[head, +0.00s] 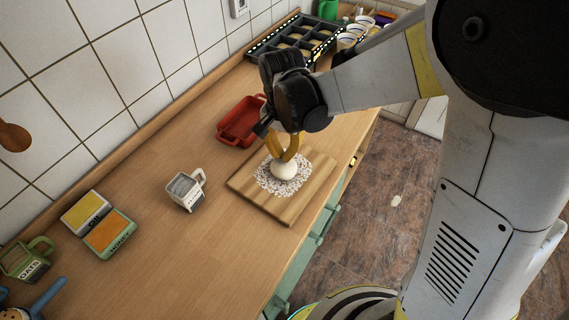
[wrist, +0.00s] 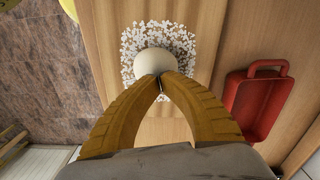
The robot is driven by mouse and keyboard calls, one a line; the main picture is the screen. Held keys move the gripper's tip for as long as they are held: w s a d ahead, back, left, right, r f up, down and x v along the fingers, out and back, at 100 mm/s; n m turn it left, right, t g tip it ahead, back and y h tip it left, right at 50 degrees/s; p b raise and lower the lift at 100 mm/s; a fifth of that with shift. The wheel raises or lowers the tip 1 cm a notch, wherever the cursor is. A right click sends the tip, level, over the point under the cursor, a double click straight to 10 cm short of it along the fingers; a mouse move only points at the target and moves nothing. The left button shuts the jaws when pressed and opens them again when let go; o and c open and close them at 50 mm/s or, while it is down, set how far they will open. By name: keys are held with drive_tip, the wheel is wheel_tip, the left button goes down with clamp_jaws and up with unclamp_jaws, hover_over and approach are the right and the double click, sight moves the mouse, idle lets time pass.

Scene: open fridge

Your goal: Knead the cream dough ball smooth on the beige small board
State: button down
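The cream dough ball (head: 284,167) sits on a white lacy patch (head: 264,180) on the beige small board (head: 294,206), which lies near the counter's front edge. The ball looks round and smooth. My gripper (head: 290,156) points down over it, its yellow fingers at the ball's top. In the wrist view the fingertips (wrist: 161,77) come together at the near edge of the ball (wrist: 155,62), with nothing visible between them. They look in contact with the ball or very close to it. The fingers hide part of the ball.
A red tray (head: 241,121) lies behind the board, beside the wall. A mug (head: 186,191) stands left of the board. Oil and honey containers (head: 108,233) and an oats mug (head: 27,259) are further left. A dark compartment tray (head: 298,40) is at the back. The counter's front middle is clear.

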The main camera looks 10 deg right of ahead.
drive_tip(key=shift+f, duration=0.55)
idle(0.8)
drive_tip(key=shift+s, duration=0.1)
drive_tip(key=shift+s+d, duration=0.15)
drive_tip(key=shift+s, duration=0.2)
drive_tip(key=shift+r, duration=0.25)
idle(1.0)
drive_tip(key=shift+r, duration=0.45)
drive_tip(key=shift+r, duration=0.15)
